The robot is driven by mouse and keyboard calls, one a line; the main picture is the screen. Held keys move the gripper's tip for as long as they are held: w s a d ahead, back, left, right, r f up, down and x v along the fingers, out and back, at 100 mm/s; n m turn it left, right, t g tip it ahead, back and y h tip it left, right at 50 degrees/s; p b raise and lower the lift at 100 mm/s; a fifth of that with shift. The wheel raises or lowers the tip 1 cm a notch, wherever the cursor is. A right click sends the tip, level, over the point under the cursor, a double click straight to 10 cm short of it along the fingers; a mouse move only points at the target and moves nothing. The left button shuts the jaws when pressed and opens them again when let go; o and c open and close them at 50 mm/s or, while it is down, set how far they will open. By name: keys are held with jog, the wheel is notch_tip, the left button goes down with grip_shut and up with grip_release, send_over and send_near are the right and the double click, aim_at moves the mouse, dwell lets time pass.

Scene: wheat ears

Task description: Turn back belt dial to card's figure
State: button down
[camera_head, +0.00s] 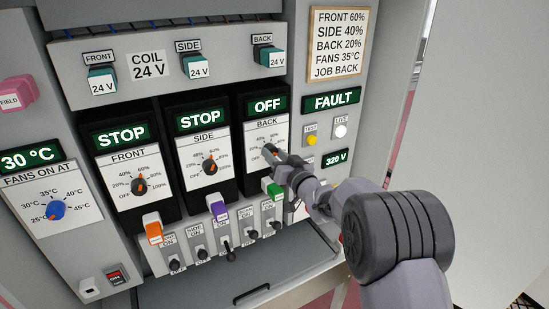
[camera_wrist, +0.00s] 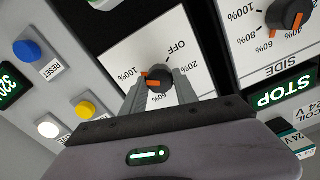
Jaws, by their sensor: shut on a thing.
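The back belt dial (camera_wrist: 160,82) is a dark round knob with an orange pointer on a white scale marked OFF to 100%. In the wrist view the orange lies on the side towards 100%, but the exact setting is unclear. My gripper (camera_wrist: 160,84) is closed on the dial, one finger on each side. The card (camera_head: 338,44) at upper right reads FRONT 60%, SIDE 40%, BACK 20%, FANS 35°C, JOB BACK.
The side dial (camera_head: 209,166) and front dial (camera_head: 138,185) stand to the left, both displays reading STOP. A FAULT display (camera_head: 331,102) is at right, above a yellow button (camera_head: 311,140) and a white lamp (camera_head: 341,131). Coloured blocks and several switches sit below the dials.

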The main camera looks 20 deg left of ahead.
jog(key=n+b, duration=2.1)
jog(key=n, duration=0.4)
jog(key=shift+f, duration=0.1)
jog(key=n+b, duration=0.1)
jog(key=n, duration=0.3)
jog(key=shift+n+b, duration=0.3)
jog(key=n, duration=0.4)
jog(key=shift+n, duration=2.7)
